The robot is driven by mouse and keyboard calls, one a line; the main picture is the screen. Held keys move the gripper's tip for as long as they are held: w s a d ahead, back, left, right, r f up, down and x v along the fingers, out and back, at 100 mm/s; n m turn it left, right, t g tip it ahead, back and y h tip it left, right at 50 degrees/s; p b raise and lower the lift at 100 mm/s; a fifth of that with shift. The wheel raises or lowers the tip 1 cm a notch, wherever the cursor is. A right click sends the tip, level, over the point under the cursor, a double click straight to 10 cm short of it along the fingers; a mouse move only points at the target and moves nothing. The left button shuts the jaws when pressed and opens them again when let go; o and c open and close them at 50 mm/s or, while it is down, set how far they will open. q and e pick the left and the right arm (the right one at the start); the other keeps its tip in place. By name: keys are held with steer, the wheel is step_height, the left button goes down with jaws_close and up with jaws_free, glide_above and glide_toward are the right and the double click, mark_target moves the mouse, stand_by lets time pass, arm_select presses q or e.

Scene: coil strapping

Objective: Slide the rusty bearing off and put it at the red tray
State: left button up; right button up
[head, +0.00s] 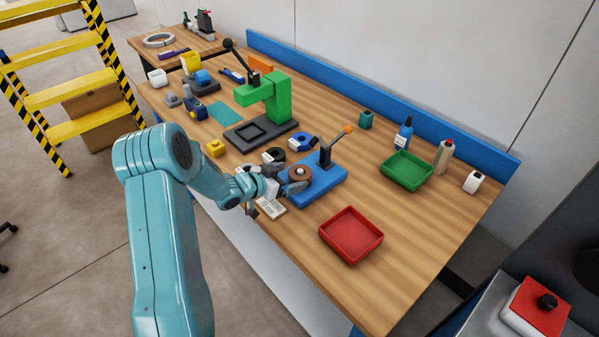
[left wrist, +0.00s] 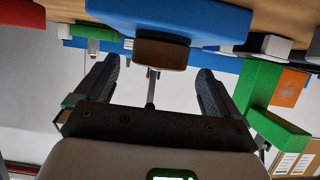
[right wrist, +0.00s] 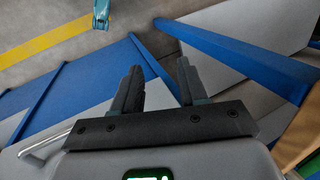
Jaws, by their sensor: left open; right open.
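The rusty bearing (head: 300,173) is a brown ring on the blue fixture (head: 322,188), which has a dark upright and an orange-tipped lever. In the left wrist view the bearing (left wrist: 160,54) shows against the blue base (left wrist: 165,17), with a thin rod behind it. My left gripper (head: 287,180) is open at the bearing. Its fingers (left wrist: 158,75) stand apart on either side, with a visible gap to each side of it. The red tray (head: 351,255) is empty, to the right and nearer the front edge. My right gripper (right wrist: 158,78) is open and empty, away from the bench.
Black and blue rings (head: 302,142) lie just behind the fixture. A green press (head: 275,97) stands further back. An empty green tray (head: 407,185) and bottles are at the right. A white label card (head: 271,207) lies near the front edge. Bare wood surrounds the red tray.

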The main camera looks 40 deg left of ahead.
mark_target(297, 174)
arm_select(q)
steer(key=x, duration=0.3)
steer(key=shift+w+f+p, duration=0.2)
steer(key=shift+w+p, duration=0.1)
steer(key=shift+w, duration=0.25)
steer(key=shift+w+f, duration=0.2)
steer(key=shift+w, duration=0.1)
steer(key=shift+s+r, duration=0.1)
steer(key=shift+s, duration=0.05)
steer(key=c, duration=0.6)
steer(key=shift+d, duration=0.1)
steer(key=c, duration=0.5)
steer(key=o, duration=0.4)
steer(key=c, duration=0.5)
jaws_close()
steer(key=shift+r+p, duration=1.85)
steer(key=shift+r, duration=1)
